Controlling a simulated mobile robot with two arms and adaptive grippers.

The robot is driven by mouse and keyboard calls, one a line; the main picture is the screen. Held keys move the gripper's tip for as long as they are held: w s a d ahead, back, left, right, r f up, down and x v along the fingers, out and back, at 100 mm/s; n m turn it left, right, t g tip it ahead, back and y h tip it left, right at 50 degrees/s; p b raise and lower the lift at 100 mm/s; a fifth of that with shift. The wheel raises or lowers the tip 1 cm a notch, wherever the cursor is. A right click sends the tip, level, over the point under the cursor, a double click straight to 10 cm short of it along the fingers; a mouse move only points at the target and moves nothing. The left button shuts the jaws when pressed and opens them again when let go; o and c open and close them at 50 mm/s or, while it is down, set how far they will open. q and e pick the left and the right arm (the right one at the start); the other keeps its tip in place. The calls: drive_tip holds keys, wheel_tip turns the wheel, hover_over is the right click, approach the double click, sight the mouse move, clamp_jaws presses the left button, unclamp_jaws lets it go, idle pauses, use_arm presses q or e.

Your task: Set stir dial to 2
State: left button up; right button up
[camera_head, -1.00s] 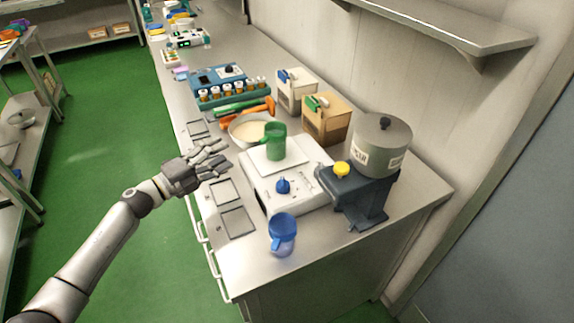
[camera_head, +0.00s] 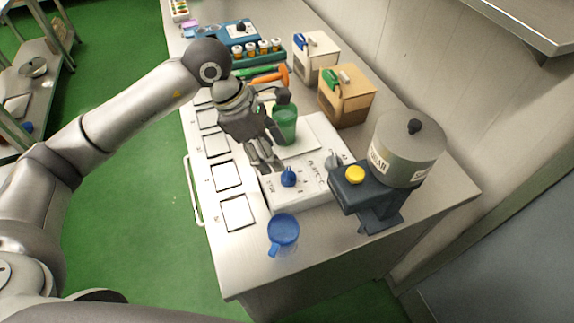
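The white stirrer hotplate (camera_head: 310,198) stands on the steel bench with a pale top plate. Its front carries a blue dial (camera_head: 288,177) at the left and a grey dial (camera_head: 332,162) at the right. A green cup (camera_head: 285,127) stands on the top plate. My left gripper (camera_head: 268,160) hangs over the hotplate's left side, its fingers extended downward, just behind and left of the blue dial, apparently apart from it. Its hand partly covers the cup. My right gripper is not in view.
A blue mug (camera_head: 283,232) stands in front of the hotplate. A dark machine with a yellow button (camera_head: 355,175) and a grey hopper (camera_head: 408,148) stands close on the right. Square pads (camera_head: 227,176) line the left bench edge.

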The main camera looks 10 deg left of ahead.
sight(288, 172)
use_arm(q)
drive_tip(key=p+x, duration=0.2)
drive_tip(key=x, duration=0.5)
drive_tip(key=shift+d+f, duration=0.1)
drive_tip(key=shift+w+d+f, duration=0.1)
drive_tip(key=shift+d+f, duration=0.1)
drive_tip(key=shift+f, duration=0.35)
drive_tip(key=c, duration=1)
drive_tip(key=shift+f+b, duration=0.1)
drive_tip(key=shift+b, duration=0.4)
drive_tip(key=m+g+b, duration=0.1)
drive_tip(key=m+b, duration=0.2)
drive_tip(key=b, duration=0.2)
drive_tip(key=m+g+b, duration=0.1)
drive_tip(key=m+b, duration=0.2)
drive_tip(key=b, duration=0.3)
drive_tip(key=shift+w+f+m+g, duration=0.1)
drive_tip(key=shift+w+m+g, duration=0.1)
drive_tip(key=shift+m+g, duration=0.2)
drive_tip(key=shift+m+g+b, duration=0.3)
drive_tip(key=shift+m+b, duration=0.7)
drive_tip(key=shift+b, duration=0.25)
drive_tip(key=shift+r+y, duration=0.25)
drive_tip(key=shift+y, duration=0.15)
